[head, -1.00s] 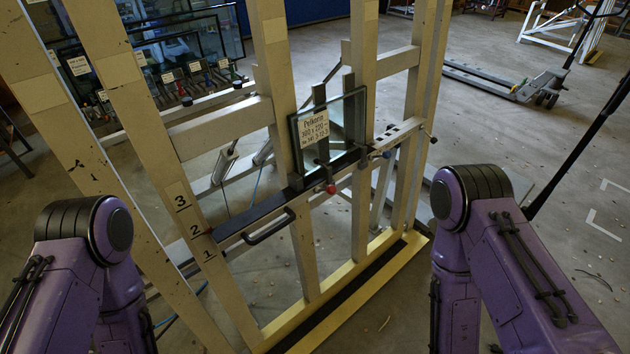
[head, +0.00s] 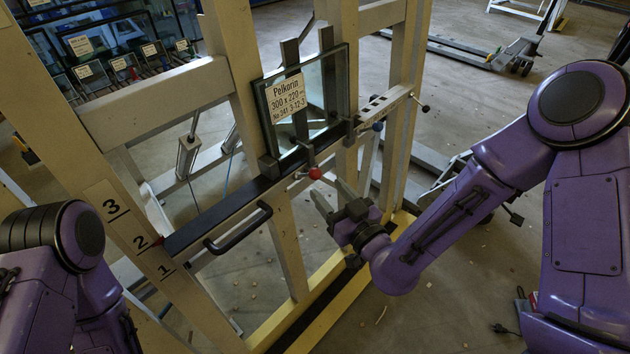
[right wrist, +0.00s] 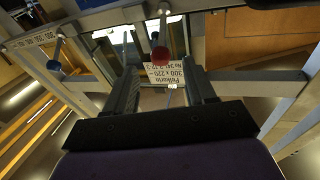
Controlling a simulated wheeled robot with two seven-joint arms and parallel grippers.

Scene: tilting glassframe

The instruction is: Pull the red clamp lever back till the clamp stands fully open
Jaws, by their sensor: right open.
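The red clamp lever's ball knob (head: 315,173) sticks out from the front of the dark rail, below the glass pane (head: 333,85) with its paper label. In the right wrist view the red knob (right wrist: 160,53) shows ahead, in line with the gap between my fingers. My right gripper (head: 334,196) is open and empty, just below and right of the knob, apart from it. Its two fingers also show in the right wrist view (right wrist: 161,68). How far the clamp is open cannot be told. My left gripper is out of view.
A blue knob (head: 377,127) sits on the rail right of the red one. A black handle (head: 238,228) juts out at the left. The frame's upright posts (head: 235,70) stand close behind. The floor at right holds a pallet jack (head: 515,55).

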